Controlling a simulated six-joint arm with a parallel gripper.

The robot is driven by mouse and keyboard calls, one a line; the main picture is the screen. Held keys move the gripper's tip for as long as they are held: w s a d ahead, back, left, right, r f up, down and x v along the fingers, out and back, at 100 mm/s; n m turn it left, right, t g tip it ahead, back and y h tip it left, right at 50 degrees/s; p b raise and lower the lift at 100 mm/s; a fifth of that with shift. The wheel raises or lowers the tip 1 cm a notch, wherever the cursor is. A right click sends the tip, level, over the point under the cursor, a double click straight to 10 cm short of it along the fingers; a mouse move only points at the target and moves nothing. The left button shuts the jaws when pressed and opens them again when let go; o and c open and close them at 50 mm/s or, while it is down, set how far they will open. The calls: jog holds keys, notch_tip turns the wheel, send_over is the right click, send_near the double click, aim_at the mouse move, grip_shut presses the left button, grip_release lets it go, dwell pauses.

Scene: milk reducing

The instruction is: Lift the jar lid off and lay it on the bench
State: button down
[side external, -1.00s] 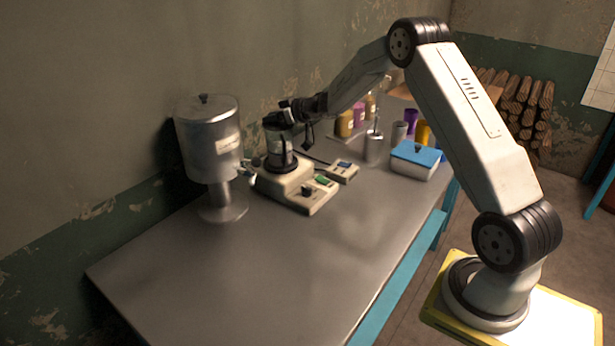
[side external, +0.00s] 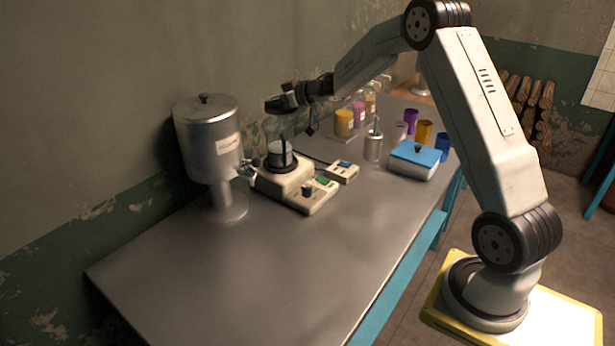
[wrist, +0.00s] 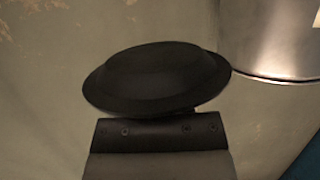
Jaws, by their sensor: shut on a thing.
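The black jar lid (wrist: 157,76) is domed with a wide brim and sits in my jaws in the wrist view. My gripper (side external: 290,97) is shut on it, clear above the jar. In the side view the lid (side external: 276,106) is a small dark shape under the fingers. The glass jar (side external: 280,154) is uncovered and stands on the cream stirrer base (side external: 290,180). It shows pale contents and a dark upright bar. The grey bench (side external: 240,270) lies below. The lid hides part of my fingers in the wrist view.
A tall steel tank (side external: 208,140) stands left of the stirrer. A small control box (side external: 343,172), a steel canister (side external: 373,146), a blue-lidded box (side external: 415,160) and several coloured cups and jars stand to the right. The front bench is bare.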

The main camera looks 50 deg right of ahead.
aim_at(282, 109)
jog(key=s+r, duration=0.3)
jog(key=shift+a+r, duration=0.35)
jog(key=shift+r, duration=0.05)
jog(key=s+a+r, duration=0.2)
jog(key=s+r, duration=0.2)
jog(key=s, duration=0.4)
jog(key=shift+s+a, duration=0.3)
jog(key=shift+s, duration=0.05)
jog(key=shift+a, duration=0.1)
jog(key=s+a+f, duration=0.2)
jog(key=a+f, duration=0.1)
jog(key=a, duration=0.5)
jog(key=s+a+f+n+y, duration=0.1)
jog(key=a+f, duration=0.3)
jog(key=a, duration=0.5)
jog(key=shift+s, duration=0.45)
jog(key=shift+a+f, duration=0.1)
jog(key=shift+f, duration=0.05)
